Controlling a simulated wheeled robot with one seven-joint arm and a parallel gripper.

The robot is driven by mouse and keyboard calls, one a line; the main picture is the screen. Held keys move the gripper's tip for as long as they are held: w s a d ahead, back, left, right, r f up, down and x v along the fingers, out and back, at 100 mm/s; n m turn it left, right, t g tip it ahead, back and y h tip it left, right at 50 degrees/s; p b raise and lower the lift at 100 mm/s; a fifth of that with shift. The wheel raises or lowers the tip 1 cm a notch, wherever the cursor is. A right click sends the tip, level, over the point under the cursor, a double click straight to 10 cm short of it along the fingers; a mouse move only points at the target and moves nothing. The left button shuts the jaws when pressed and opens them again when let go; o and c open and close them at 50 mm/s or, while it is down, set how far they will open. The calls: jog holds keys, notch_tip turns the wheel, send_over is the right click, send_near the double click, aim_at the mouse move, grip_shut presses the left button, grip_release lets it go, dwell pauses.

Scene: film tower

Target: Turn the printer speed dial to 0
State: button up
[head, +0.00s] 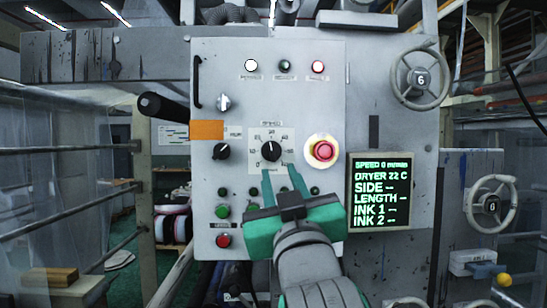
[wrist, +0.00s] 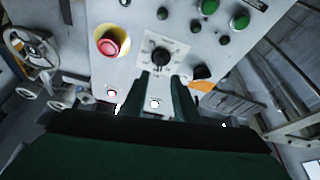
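The printer speed dial (head: 271,151) is a black knob on a pale scale plate in the middle of the grey control panel. Its white pointer mark is near the top of the scale in the head view. The speed dial also shows in the wrist view (wrist: 160,57), just beyond my fingertips. My gripper (head: 281,180) is in front of the panel, just below the dial, with its two green fingers apart and nothing between them. In the wrist view the fingers stand either side below the knob. The display (head: 380,192) reads speed 0.
A red emergency button (head: 323,151) on a yellow ring sits close right of the dial. Another black knob (head: 221,151) is to its left. Green buttons (head: 222,211) and a red button (head: 223,241) are lower. A black handle (head: 164,107) sticks out at upper left.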

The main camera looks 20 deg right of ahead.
aim_at(272, 152)
jog(key=x, duration=0.9)
jog(key=shift+w, duration=0.15)
grip_shut()
